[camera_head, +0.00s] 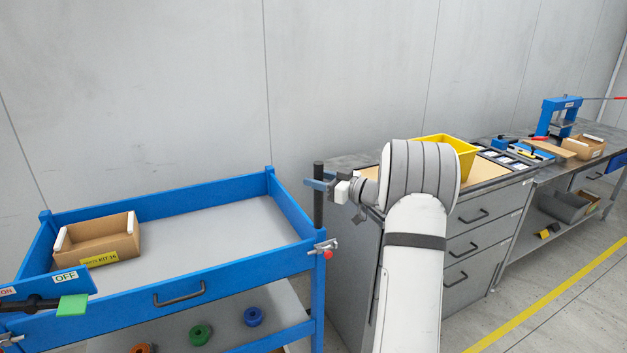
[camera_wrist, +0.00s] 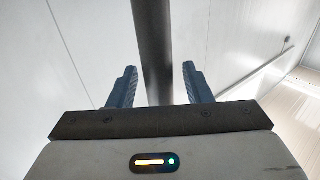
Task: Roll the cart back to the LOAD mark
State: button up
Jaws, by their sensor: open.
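The cart (camera_head: 215,282) is a blue-framed trolley with a grey top tray and a lower shelf, at the left of the head view. A dark upright post (camera_head: 318,205) stands at its right corner, and the post also shows in the wrist view (camera_wrist: 154,45). My gripper (camera_head: 320,184) is at the upper part of this post. Its jaws are open, with one finger on each side of the post and a gap visible at both sides in the wrist view. No LOAD mark is in view.
An open cardboard box (camera_head: 105,240) sits in the cart's tray. Coloured rings, including a green one (camera_head: 200,333), lie on the lower shelf. A grey drawer cabinet (camera_head: 480,230) with a yellow bin (camera_head: 447,146) stands close right of the cart. A yellow floor line (camera_head: 560,290) runs at right.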

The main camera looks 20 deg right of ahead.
jog(key=v, duration=0.7)
jog(key=shift+s+d+b, duration=0.2)
jog(key=shift+b, duration=0.25)
